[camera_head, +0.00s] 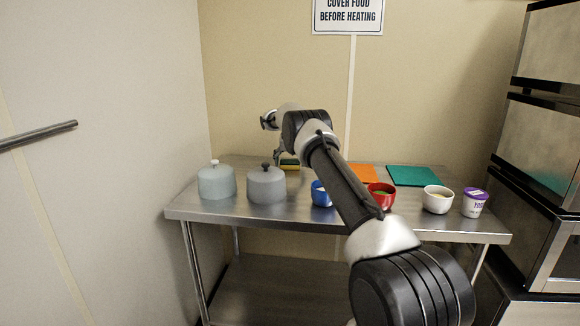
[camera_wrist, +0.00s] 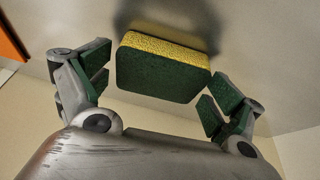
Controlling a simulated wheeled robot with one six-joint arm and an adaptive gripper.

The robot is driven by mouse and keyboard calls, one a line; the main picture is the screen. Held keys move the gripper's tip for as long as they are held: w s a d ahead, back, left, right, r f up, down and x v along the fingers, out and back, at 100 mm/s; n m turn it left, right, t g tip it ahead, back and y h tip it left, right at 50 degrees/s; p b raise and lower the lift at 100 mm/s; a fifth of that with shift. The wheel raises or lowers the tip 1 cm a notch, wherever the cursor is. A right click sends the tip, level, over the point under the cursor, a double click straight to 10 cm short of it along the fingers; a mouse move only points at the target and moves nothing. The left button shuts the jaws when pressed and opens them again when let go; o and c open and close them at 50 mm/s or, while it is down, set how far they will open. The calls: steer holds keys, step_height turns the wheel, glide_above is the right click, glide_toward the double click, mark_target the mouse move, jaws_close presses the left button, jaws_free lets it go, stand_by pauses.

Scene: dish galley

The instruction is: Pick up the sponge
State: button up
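The sponge (camera_wrist: 160,72) is yellow on one face and dark green on the other. In the wrist view it lies between the two fingers of my gripper (camera_wrist: 158,88), with a visible gap on both sides. The fingers are spread and hold nothing. In the head view the sponge (camera_head: 289,163) shows small at the back of the steel table, behind the grey pot, partly hidden by my gripper (camera_head: 280,158).
On the steel table (camera_head: 330,213) stand a pale lidded pot (camera_head: 216,182), a grey lidded pot (camera_head: 266,186), a blue bowl (camera_head: 320,196), a red bowl (camera_head: 381,198), a white bowl (camera_head: 438,201) and a yogurt tub (camera_head: 474,204). Orange (camera_head: 363,174) and green (camera_head: 413,176) boards lie behind.

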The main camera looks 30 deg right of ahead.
mark_target(290, 162)
steer(key=shift+c, duration=1.4)
step_height(290, 162, up, 10)
steer(key=shift+o, duration=0.2)
